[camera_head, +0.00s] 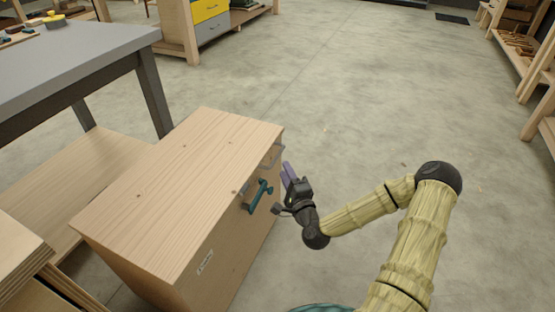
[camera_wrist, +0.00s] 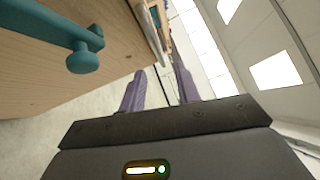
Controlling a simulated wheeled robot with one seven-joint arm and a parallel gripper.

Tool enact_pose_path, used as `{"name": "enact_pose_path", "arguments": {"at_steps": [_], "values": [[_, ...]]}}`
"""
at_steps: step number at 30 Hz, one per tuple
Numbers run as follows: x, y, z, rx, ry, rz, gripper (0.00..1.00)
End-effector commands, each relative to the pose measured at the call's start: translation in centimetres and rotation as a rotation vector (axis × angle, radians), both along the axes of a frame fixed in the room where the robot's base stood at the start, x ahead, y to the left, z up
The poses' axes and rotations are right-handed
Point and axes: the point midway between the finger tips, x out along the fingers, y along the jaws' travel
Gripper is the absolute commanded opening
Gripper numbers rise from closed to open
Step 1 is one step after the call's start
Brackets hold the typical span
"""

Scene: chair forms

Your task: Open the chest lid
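The chest (camera_head: 190,185) is a pale wooden box standing on the floor, and its flat top, the lid (camera_head: 195,165), looks shut. A teal latch or handle with a knob (camera_head: 258,195) sits on the side facing my arm, beside grey fittings (camera_head: 272,156). The teal part also shows large at the upper left of the wrist view (camera_wrist: 60,35). My gripper (camera_head: 287,172) is just right of that side, near the lid's edge. Its purple fingers (camera_wrist: 160,85) are apart with nothing visible between them. I cannot tell whether a finger touches the chest.
A grey-topped table (camera_head: 70,60) stands behind the chest at the left, with a low wooden shelf (camera_head: 75,170) under it. Another wooden piece (camera_head: 20,260) is close at the lower left. Wooden shelving (camera_head: 530,50) lines the far right. The concrete floor (camera_head: 370,100) between is clear.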

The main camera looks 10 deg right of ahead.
Motion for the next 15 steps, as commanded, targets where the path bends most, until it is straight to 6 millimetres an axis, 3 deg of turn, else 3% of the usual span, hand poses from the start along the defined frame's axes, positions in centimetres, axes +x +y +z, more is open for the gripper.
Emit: {"name": "enact_pose_path", "arguments": {"at_steps": [9,15], "values": [[5.5,0.8,0.5,-0.002,-0.002,-0.001,0.32],[7.3,1.1,1.0,0.000,-0.001,0.000,0.32]]}}
